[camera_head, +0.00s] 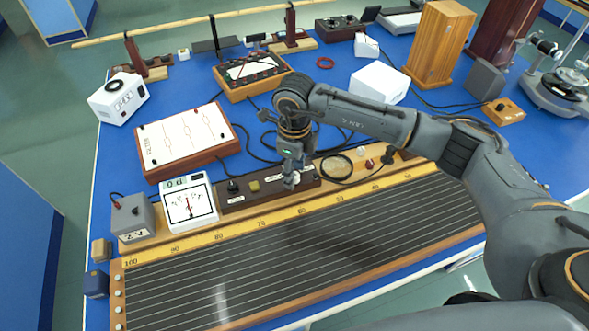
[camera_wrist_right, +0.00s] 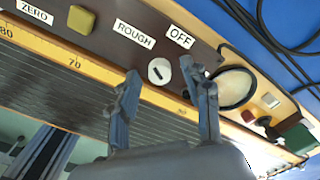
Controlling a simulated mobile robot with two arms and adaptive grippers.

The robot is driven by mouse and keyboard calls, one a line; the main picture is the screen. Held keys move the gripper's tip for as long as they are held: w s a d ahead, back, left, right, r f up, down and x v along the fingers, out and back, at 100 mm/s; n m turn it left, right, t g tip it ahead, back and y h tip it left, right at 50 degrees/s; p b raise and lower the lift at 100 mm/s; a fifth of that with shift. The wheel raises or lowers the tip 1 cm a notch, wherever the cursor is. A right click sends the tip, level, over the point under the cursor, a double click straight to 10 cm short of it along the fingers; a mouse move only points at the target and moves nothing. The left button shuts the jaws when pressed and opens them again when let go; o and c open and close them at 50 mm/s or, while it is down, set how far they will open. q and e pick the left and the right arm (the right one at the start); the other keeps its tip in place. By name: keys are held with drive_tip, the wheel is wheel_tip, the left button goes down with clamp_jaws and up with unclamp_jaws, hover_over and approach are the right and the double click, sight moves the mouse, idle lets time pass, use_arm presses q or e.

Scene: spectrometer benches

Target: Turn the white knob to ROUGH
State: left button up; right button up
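The white knob (camera_wrist_right: 160,71) sits on a dark brown panel (camera_wrist_right: 190,60) in the right wrist view. The label ROUGH (camera_wrist_right: 133,34) is above it to the left and the label OFF (camera_wrist_right: 180,37) above it to the right. The knob has a short black mark; I cannot tell which label it points to. My right gripper (camera_wrist_right: 167,92) is open, its fingers apart on either side of the knob in the picture, with no clear contact. In the head view my right gripper (camera_head: 291,182) points down over the panel and largely hides the knob. My left gripper is not in view.
The panel also carries a yellow button (camera_wrist_right: 80,20) and a ZERO label (camera_wrist_right: 35,12). A ruled slide-wire board (camera_head: 300,245) lies in front, and a dial meter (camera_head: 189,204) stands left. Black cables and a round lens-like ring (camera_head: 336,167) lie close by.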

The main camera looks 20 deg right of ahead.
drive_tip(key=shift+r, duration=0.1)
wheel_tip(320, 180, up, 12)
idle(0.5)
idle(0.4)
